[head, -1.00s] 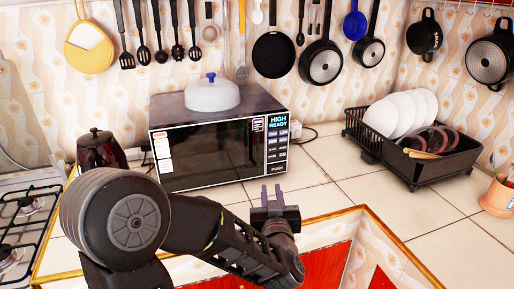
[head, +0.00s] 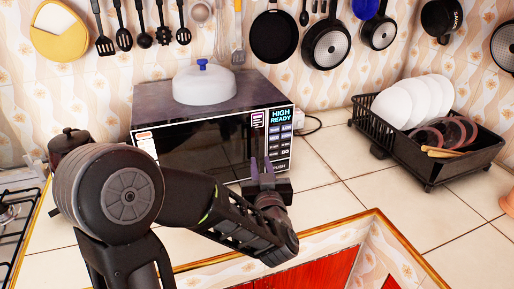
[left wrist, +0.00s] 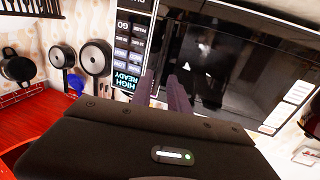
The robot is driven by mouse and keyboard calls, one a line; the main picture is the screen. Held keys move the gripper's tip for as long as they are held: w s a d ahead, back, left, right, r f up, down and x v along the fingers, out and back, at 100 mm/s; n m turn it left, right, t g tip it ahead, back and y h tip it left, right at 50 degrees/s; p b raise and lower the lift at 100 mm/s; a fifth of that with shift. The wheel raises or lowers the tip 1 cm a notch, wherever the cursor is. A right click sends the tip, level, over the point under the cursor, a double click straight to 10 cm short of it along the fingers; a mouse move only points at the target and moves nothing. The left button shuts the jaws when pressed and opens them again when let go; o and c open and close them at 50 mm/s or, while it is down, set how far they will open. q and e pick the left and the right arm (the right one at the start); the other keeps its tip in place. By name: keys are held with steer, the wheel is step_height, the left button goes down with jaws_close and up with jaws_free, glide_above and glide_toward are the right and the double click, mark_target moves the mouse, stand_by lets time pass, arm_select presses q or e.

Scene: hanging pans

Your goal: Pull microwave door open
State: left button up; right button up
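The microwave (head: 150,118) stands on the counter against the wall, with a dark glass door (head: 190,145) that looks shut. Its control panel (head: 280,140) is to the right of the door, with PUSH written at the bottom. My left gripper (head: 261,166) is in front of the door's lower right part, beside the panel. Its two purple fingers are apart and empty. In the left wrist view, the fingers (left wrist: 164,92) point at the microwave near the border of panel and door (left wrist: 225,65). I cannot tell whether they touch it. My right gripper is not in view.
A domed lid (head: 204,87) sits on the microwave. A dark kettle (head: 69,145) is to its left, by the stove (head: 12,215). A black dish rack (head: 430,175) with plates stands on the right. Pans (head: 326,45) and utensils hang above. Tiled counter between microwave and rack is clear.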

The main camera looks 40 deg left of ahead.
mark_target(258, 150)
arm_select(q)
steer(key=p+x, duration=0.1)
steer(key=x, duration=0.6)
steer(key=shift+w+a, duration=0.25)
steer(key=shift+a, duration=0.05)
jaws_close()
stand_by(1.2)
